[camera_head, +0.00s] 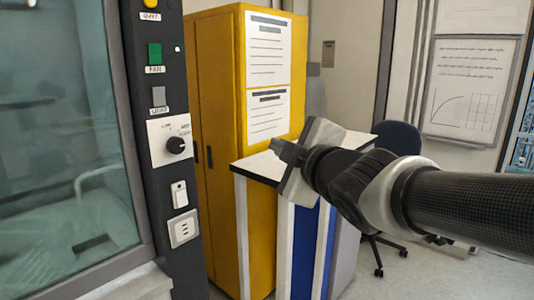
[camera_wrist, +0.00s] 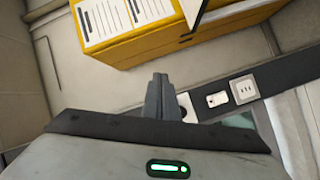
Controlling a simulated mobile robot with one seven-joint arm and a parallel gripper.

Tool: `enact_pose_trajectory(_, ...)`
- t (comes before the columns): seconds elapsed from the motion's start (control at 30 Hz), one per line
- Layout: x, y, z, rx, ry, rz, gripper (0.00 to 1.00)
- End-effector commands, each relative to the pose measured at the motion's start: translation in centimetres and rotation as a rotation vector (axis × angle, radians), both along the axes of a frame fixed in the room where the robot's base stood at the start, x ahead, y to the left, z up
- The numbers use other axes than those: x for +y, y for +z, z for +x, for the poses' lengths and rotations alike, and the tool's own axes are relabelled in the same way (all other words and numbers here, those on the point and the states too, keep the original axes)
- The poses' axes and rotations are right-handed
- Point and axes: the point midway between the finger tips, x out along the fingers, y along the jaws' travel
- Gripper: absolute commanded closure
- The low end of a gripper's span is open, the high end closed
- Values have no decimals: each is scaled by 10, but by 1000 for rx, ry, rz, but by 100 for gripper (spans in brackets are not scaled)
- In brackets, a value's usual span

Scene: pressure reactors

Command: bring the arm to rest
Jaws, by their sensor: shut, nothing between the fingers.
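My arm (camera_head: 455,205) reaches in from the right edge in the head view, roughly level. My gripper (camera_head: 283,150) is at its left end, in front of the white-topped bench and the yellow cabinet. In the wrist view my gripper (camera_wrist: 160,90) shows as two grey fingers close together, shut and empty. It touches nothing that I can see.
A yellow cabinet (camera_head: 215,70) stands behind my gripper. A white-topped bench (camera_head: 258,168) with blue panels is below it. A fume hood (camera_head: 60,130) with a dark control post (camera_head: 165,100) is at left. A dark chair (camera_head: 398,138) stands behind my arm.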

Motion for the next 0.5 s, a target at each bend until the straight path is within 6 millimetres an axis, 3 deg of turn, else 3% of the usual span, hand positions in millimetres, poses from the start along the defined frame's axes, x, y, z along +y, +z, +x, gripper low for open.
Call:
enact_pose_trajectory(0.03, -33, -16, -9, 109, -117, 79, 100)
enact_pose_trajectory(0.1, -71, -48, -28, 281, -280, 203, 100)
enact_pose_trajectory(0.2, -108, -92, -68, 499, -480, 372, 100)
enact_pose_trajectory(0.33, -127, -138, -123, 728, -682, 554, 100)
enact_pose_trajectory(0.5, -127, -179, -193, 971, -887, 742, 100)
